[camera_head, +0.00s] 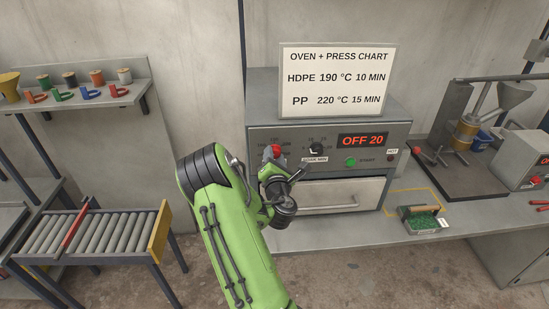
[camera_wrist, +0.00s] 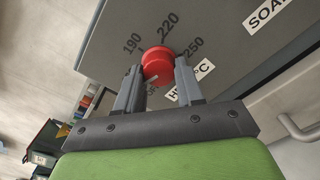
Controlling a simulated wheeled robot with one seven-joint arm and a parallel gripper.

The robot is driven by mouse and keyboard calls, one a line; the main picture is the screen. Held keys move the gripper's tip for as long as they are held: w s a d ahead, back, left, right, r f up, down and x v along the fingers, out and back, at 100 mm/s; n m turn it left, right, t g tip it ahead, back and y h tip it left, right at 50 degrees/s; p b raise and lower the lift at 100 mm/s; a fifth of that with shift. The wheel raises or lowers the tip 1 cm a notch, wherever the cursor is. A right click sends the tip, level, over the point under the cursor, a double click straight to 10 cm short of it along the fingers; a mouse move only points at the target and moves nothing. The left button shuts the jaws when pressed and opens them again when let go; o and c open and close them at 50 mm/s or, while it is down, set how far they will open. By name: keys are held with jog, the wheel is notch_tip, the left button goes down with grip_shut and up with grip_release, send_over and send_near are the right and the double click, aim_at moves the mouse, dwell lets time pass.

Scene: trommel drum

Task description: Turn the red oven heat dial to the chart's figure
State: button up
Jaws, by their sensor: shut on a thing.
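The red heat dial (camera_head: 272,151) is on the left of the oven's front panel (camera_head: 370,141). In the wrist view the dial (camera_wrist: 158,62) sits between the fingertips of my gripper (camera_wrist: 158,72), which is shut on it. Printed figures 190, 220 and 250 stand around the dial, with 220 above it; I cannot make out a pointer mark. In the head view my gripper (camera_head: 272,166) partly hides the dial and its scale. The chart (camera_head: 335,81) on the oven reads HDPE 190 °C 10 MIN and PP 220 °C 15 MIN. The display (camera_head: 362,140) reads OFF 20.
A black soak dial (camera_head: 316,148), a green start button (camera_head: 350,162) and a hot lamp (camera_head: 392,152) are right of the red dial. The oven door handle (camera_head: 330,207) juts out below. A tray of green granules (camera_head: 423,221) lies on the bench at right.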

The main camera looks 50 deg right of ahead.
jog(key=m+p, duration=0.1)
jog(key=m, duration=1)
jog(key=m+p, duration=0.1)
jog(key=m, duration=1)
jog(key=shift+s+r, duration=0.1)
jog(key=shift+r, duration=0.1)
jog(key=shift+f+m+p, duration=0.1)
jog(key=shift+m+p, duration=0.75)
jog(key=shift+m, duration=1.45)
jog(key=o, duration=0.8)
jog(key=shift+o, duration=1.2)
